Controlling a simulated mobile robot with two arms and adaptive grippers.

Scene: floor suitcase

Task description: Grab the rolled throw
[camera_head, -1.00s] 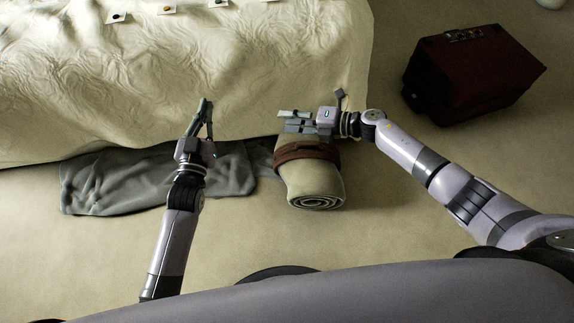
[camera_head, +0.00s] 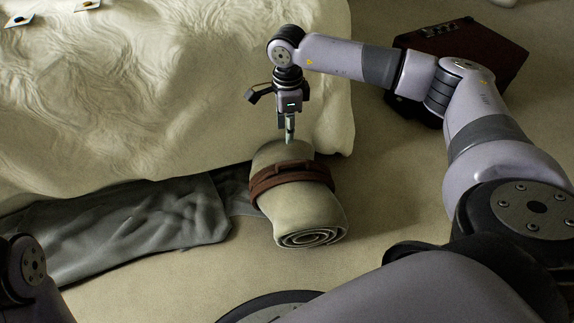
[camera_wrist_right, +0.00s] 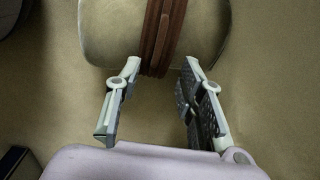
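The rolled throw (camera_head: 305,212) is a beige roll with a brown strap (camera_head: 290,178) around it. It lies on the floor beside the bed, its spiral end toward me. My right gripper (camera_head: 289,138) points down at the throw's far end, beyond the strap. In the right wrist view the throw (camera_wrist_right: 105,32) and strap (camera_wrist_right: 160,35) lie at the top, and the two fingers are spread apart with nothing between them. I cannot tell whether the fingertips touch the throw. My left gripper is out of view; only part of my left arm shows at lower left.
A bed with a cream quilt (camera_head: 150,90) fills the upper left. A grey cloth (camera_head: 130,230) lies on the floor along the bed and reaches the throw's left side. A dark red suitcase (camera_head: 480,60) stands at upper right, partly behind my right arm. Floor right of the throw is clear.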

